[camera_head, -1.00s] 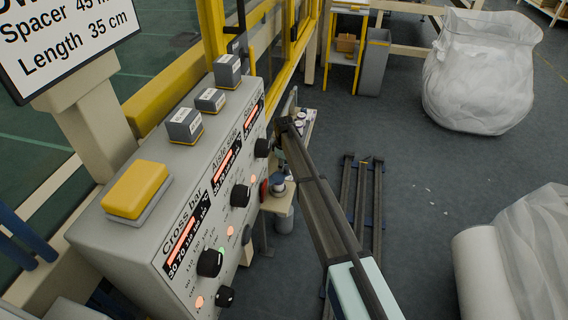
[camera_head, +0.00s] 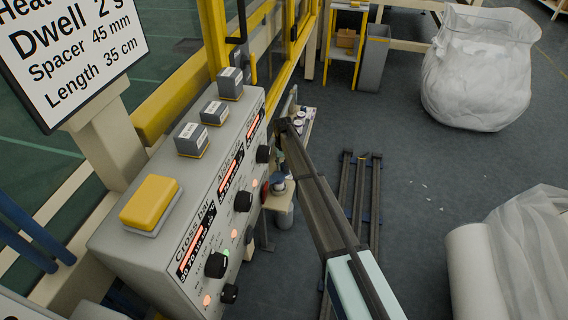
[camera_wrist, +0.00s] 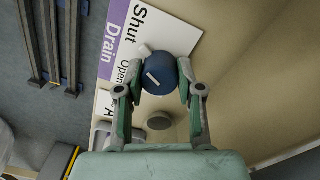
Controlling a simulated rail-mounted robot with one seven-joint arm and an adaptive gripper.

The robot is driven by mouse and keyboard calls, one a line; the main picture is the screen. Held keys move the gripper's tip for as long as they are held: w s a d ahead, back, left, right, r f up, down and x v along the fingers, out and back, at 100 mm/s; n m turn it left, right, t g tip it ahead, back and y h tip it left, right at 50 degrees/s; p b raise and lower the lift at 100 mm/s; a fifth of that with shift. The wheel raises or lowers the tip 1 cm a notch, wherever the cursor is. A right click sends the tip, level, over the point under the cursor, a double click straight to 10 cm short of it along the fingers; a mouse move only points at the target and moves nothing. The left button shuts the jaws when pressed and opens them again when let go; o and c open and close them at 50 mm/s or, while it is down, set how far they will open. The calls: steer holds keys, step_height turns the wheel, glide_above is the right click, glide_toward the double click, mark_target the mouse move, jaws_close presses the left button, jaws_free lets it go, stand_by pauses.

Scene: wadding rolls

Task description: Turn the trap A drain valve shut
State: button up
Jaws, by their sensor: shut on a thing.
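The drain valve knob (camera_wrist: 157,76) is round and dark blue, with a white bar on its face and another pale piece at its upper left edge. My gripper (camera_wrist: 158,84) is shut on the knob, one finger on each side, in the wrist view. The white bar slants between the words and the finger. In the head view my arm hides most of the knob area.
A grey control box (camera_head: 185,200) with black dials and several small blocks on top stands left of my arm. Dark rails (camera_head: 360,200) lie on the floor. A wrapped white bag (camera_head: 476,75) and a white roll (camera_head: 480,270) stand right. Open floor lies between.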

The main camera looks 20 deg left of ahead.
mark_target(283, 164)
steer(key=shift+m+p, duration=0.4)
steer(key=shift+m, duration=1.2)
steer(key=o, duration=1.2)
steer(key=shift+f, duration=0.1)
steer(key=shift+c, duration=0.2)
step_height(283, 164, up, 12)
steer(key=shift+a, duration=0.1)
